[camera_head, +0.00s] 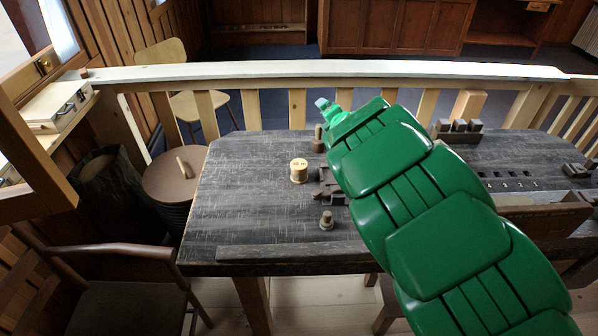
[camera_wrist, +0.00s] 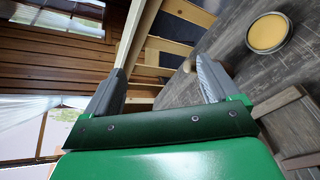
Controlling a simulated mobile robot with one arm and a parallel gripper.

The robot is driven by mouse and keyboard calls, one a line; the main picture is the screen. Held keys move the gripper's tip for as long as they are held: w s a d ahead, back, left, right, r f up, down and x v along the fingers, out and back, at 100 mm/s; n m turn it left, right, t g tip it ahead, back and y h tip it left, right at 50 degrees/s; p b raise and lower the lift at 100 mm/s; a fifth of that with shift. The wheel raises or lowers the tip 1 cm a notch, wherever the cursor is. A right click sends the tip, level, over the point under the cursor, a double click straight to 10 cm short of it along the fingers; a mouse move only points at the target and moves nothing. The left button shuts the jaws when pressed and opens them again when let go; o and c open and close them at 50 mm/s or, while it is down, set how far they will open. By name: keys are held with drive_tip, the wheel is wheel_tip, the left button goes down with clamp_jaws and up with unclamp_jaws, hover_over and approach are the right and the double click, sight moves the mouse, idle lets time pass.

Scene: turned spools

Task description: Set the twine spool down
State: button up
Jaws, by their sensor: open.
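A pale spool (camera_head: 299,172) with dark lettering on its round top, which looks like the twine spool, stands upright on the dark worn bench (camera_head: 240,200), left of my arm. In the wrist view its yellowish round top (camera_wrist: 268,32) shows at upper right, outside the fingers. My gripper (camera_wrist: 160,66) is open, with nothing between its two grey fingers. In the head view my gripper (camera_head: 322,103) is above the bench's far side near the railing, apart from the spool.
A small dark piece with a peg (camera_head: 318,141), a dark wooden block (camera_head: 329,188) and a small turned piece (camera_head: 327,221) stand near the spool. Dark blocks (camera_head: 458,131) stand farther right. A pale railing (camera_head: 250,72) runs behind the bench. The bench's left part is clear.

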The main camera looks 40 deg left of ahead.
drive_tip(key=m+h, duration=0.1)
drive_tip(key=m, duration=0.2)
drive_tip(key=m+g+h, duration=0.5)
drive_tip(key=m+h, duration=0.2)
drive_tip(key=m, duration=1.4)
hover_over(299, 164)
drive_tip(key=s+d, duration=0.1)
drive_tip(key=d, duration=0.1)
wheel_tip(299, 164, down, 7)
drive_tip(key=shift+f, duration=0.1)
drive_tip(key=shift+s+a+f+m, duration=0.1)
drive_tip(key=shift+f+m, duration=0.2)
drive_tip(key=shift+x, duration=3.65)
